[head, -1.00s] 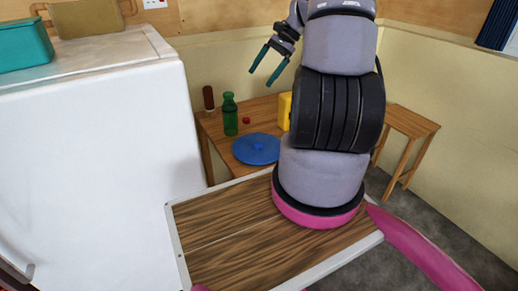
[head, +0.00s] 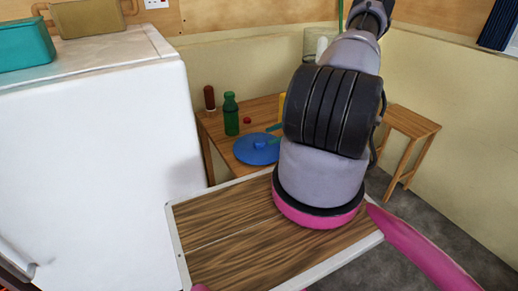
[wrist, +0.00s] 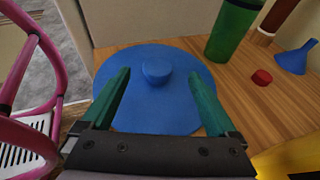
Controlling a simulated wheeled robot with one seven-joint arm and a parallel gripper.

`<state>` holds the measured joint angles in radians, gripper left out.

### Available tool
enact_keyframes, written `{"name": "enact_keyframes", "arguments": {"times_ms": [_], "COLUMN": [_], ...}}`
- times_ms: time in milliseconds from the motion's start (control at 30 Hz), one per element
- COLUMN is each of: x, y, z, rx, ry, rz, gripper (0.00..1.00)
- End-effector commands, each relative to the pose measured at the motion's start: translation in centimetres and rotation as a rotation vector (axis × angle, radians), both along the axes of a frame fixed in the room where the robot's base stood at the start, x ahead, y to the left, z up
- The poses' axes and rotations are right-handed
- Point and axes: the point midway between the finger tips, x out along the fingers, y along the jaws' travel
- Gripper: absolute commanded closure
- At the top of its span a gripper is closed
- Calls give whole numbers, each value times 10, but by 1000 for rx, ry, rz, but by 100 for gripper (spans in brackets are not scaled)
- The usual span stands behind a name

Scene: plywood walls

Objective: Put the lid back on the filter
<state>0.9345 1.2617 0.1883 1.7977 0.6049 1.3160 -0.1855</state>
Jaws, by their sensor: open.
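The lid (wrist: 150,107) is a flat blue disc with a round knob (wrist: 157,71) on top. It lies on the wooden table, and the lid also shows in the head view (head: 250,155). My gripper (wrist: 159,76) is open and empty over the lid, its teal fingers on either side of the knob with gaps. In the head view only bits of the teal fingers show by the knob; my arm hides the rest. A yellow thing (wrist: 290,160) stands close to the right of my gripper, mostly cut off; I cannot tell whether it is the filter.
A green bottle (wrist: 231,30), a red cap (wrist: 262,77), a blue funnel (wrist: 295,58) and a brown bottle (head: 209,98) stand around the lid's far and right sides. A pink-framed thing (wrist: 40,75) is at the left. A wooden stool (head: 408,125) stands right of the table.

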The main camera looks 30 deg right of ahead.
Motion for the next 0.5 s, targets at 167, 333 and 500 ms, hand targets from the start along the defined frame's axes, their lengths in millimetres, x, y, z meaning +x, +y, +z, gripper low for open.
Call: {"name": "enact_keyframes", "arguments": {"times_ms": [167,333,500], "x": [4,7,14], "y": [13,25,47], "z": [-5,-11,-23], "rx": [-1,2,0], "ry": [1,1,1], "rz": [1,2,3], "gripper": [6,6,6]}}
